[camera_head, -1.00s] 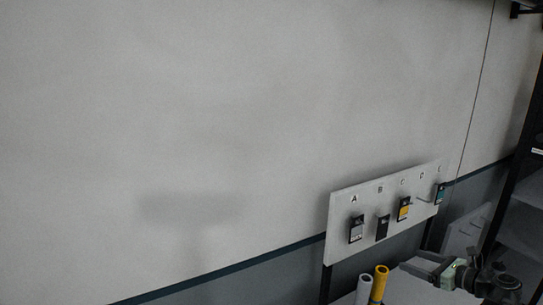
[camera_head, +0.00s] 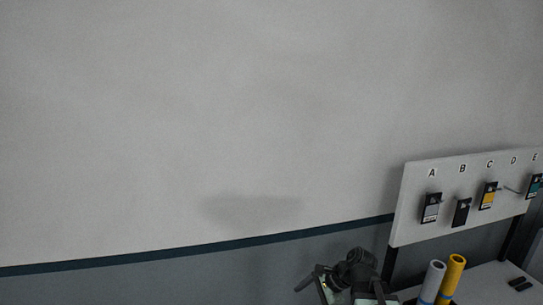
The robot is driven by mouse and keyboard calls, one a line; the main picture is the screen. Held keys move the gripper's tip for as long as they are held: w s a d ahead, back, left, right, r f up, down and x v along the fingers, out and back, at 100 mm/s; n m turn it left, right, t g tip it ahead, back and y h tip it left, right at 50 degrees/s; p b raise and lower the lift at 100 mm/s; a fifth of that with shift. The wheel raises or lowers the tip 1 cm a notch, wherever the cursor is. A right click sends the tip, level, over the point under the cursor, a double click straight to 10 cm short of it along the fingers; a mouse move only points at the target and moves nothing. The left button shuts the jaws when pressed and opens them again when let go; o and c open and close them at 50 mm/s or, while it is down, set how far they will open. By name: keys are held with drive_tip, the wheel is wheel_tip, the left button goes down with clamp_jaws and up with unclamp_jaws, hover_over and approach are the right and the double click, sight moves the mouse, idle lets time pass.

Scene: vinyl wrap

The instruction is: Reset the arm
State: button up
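My gripper (camera_head: 312,285) is low in the picture, at the bottom edge and left of the lettered board. The dark arm joint (camera_head: 356,270) behind it shows beside the board's left post. One dark finger points to the left. The rest of the gripper is partly cut off by the bottom edge, so I cannot tell whether it is open or shut. I see nothing held in the part that shows.
A white board (camera_head: 410,205) carries letters A to E. Packs hang at A (camera_head: 431,208), B (camera_head: 461,212), C (camera_head: 488,196) and E (camera_head: 534,187); D's hook is bare. A grey roll (camera_head: 432,280) and yellow roll (camera_head: 453,278) stand close right of my arm. Small black items (camera_head: 519,284) lie on the table (camera_head: 488,285).

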drive_tip(key=s+a+f+n+g+h+b, duration=0.1)
drive_tip(key=s+a+f+n+h, duration=0.1)
drive_tip(key=s+f+n+h, duration=0.25)
drive_tip(key=s+d+f+n+g+h, duration=0.1)
drive_tip(key=d+n+h, duration=0.1)
drive_tip(key=d+n, duration=0.6)
drive_tip(key=shift+f+n, duration=0.35)
drive_tip(key=shift+n, duration=0.6)
drive_tip(key=shift+h, duration=0.25)
idle(1.2)
